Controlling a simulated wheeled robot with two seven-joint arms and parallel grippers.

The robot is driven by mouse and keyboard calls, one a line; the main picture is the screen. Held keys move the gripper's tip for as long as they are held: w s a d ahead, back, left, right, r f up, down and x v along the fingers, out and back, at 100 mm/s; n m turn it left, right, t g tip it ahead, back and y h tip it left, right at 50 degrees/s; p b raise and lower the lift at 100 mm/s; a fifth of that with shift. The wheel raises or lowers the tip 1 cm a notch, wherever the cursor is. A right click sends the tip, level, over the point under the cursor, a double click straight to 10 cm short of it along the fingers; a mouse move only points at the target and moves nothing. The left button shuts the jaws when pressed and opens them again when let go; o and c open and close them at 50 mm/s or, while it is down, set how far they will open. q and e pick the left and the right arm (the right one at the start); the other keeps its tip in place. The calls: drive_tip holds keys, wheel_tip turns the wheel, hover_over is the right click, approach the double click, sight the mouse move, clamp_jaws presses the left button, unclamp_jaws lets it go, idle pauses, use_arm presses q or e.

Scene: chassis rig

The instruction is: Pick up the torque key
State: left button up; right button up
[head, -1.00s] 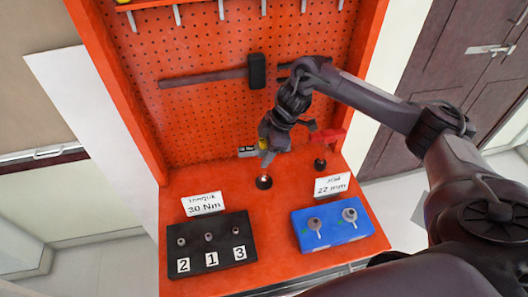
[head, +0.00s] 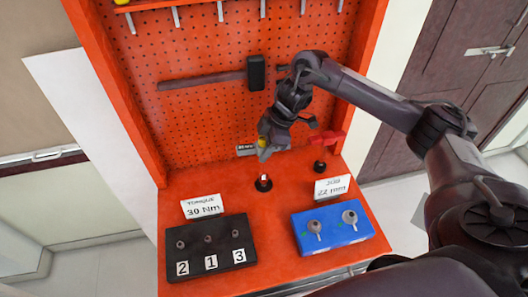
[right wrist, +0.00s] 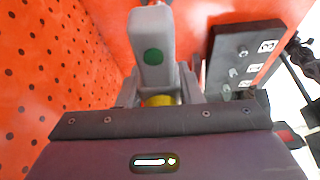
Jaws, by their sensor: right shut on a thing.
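My right gripper (head: 264,151) is shut on a small yellow-bodied tool, taken to be the torque key (head: 263,140), above the back middle of the orange bench. In the right wrist view a yellow band of this key (right wrist: 160,100) shows between the grey parts of the gripper; the rest is hidden. A grey block with a green dot (right wrist: 152,52) stands in front of it. My left gripper is not in view.
A red tool (head: 327,138) stands by a second black holder (head: 319,167). In front are a black block numbered 2, 1, 3 (head: 242,265), a blue block (head: 336,236) and signs reading 30 Nm (head: 202,206) and 22 mm (head: 332,187). The pegboard (head: 190,120) is close behind.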

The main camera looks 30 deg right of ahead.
wheel_tip(320, 180, up, 18)
drive_tip(key=p, duration=0.3)
drive_tip(key=shift+r+p, duration=0.2)
drive_tip(key=shift+p, duration=0.2)
drive_tip(key=shift+r, duration=0.15)
drive_tip(key=shift+r+p, duration=1.75)
drive_tip(key=shift+p, duration=0.65)
